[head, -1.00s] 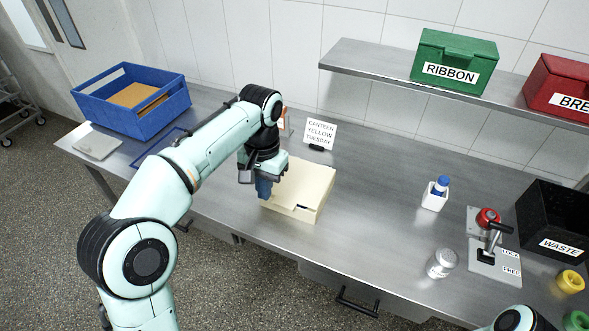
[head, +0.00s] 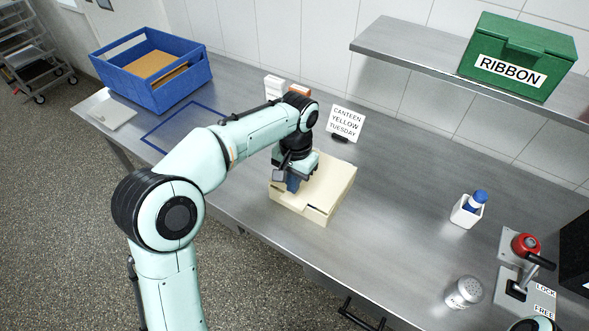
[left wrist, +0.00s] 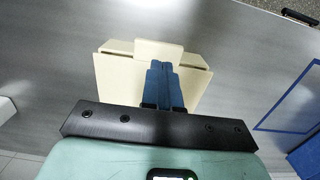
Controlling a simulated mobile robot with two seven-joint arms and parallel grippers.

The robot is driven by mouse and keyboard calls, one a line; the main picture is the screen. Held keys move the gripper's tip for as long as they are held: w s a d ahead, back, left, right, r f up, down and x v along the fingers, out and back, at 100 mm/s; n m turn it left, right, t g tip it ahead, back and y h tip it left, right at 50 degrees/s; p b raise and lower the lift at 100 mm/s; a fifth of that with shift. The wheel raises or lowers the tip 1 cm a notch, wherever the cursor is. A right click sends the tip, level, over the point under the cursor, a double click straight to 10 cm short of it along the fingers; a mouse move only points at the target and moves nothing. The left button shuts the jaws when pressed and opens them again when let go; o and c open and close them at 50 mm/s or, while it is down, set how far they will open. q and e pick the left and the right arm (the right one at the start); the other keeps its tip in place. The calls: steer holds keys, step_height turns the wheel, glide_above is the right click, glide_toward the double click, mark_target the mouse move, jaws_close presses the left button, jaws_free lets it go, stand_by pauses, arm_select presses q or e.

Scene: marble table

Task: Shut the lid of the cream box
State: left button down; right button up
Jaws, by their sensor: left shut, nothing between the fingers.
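The cream box (head: 318,214) stands on the steel table in the head view. Its lid (head: 328,183) lies low over the box, with a small dark notch at the front edge; I cannot tell if it is fully down. My left gripper (head: 292,186) is shut and empty, its blue fingers at the left part of the lid, touching or just above it. In the left wrist view the shut fingers (left wrist: 164,88) lie over the cream lid (left wrist: 125,82), with thin dark gaps along its sides.
A sign (head: 345,122) stands behind the box, with small cartons (head: 275,87) to its left. A blue crate (head: 150,70) is at the far left. Table between is clear.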

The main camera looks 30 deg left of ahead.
mark_target(293, 200)
arm_select(q)
steer(key=shift+s+f, duration=0.1)
steer(key=shift+f, duration=1.9)
